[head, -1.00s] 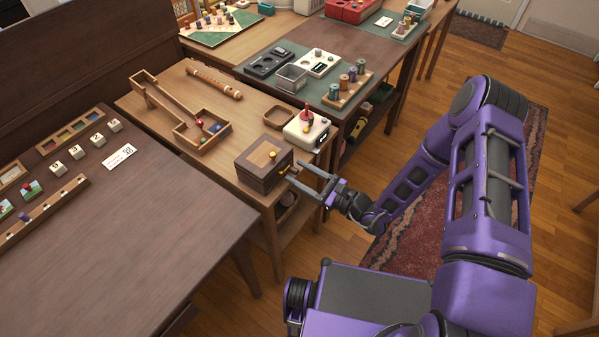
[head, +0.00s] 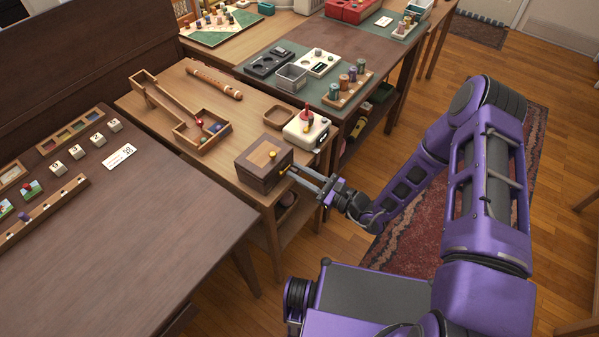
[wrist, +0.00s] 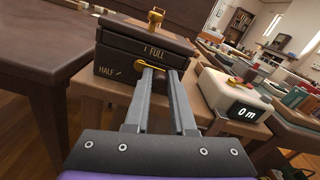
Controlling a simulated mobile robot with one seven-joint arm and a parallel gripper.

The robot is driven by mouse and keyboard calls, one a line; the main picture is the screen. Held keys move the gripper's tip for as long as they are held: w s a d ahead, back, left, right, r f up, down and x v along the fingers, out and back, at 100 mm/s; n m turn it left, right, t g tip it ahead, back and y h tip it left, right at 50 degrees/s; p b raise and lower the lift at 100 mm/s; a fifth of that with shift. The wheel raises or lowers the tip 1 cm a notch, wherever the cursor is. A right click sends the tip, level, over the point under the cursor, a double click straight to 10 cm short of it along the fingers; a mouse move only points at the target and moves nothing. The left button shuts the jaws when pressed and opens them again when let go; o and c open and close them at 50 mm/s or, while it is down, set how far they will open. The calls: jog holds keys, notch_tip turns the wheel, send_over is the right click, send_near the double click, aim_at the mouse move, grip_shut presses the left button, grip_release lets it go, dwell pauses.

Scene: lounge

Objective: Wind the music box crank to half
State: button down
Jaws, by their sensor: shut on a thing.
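The music box (head: 264,165) is a dark wooden box with a lighter lid panel and a brass knob on top. It sits near the front edge of the light wooden table. In the wrist view its front (wrist: 125,65) carries the marks "FULL" at the top and "HALF" at the lower left. A brass crank (wrist: 146,64) on that front reaches in between my fingertips. My gripper (wrist: 160,72) is shut on the crank's end, and in the head view my gripper (head: 300,176) meets the box's right face. The fingers hide part of the crank and the face below it.
A cream device (head: 305,129) with a red lever stands right behind the box; its display reads "0 m" in the wrist view. A small wooden tray (head: 279,117), a ball ramp (head: 165,106) and a recorder (head: 214,83) share the table. A dark table (head: 130,245) is at left.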

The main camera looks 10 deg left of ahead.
jog(key=shift+s+f+m, duration=0.1)
jog(key=shift+f+m, duration=0.2)
jog(key=shift+m, duration=0.95)
jog(key=shift+s+f+m, duration=0.1)
jog(key=shift+f+m, duration=0.15)
jog(key=shift+m, duration=1.05)
jog(key=shift+f+m, duration=0.3)
jog(key=shift+m, duration=0.95)
jog(key=shift+a, duration=0.1)
jog(key=c, duration=0.8)
grip_release()
jog(key=shift+o, duration=0.2)
jog(key=v, duration=1.7)
jog(key=shift+d+b, duration=0.25)
jog(key=shift+b, duration=0.05)
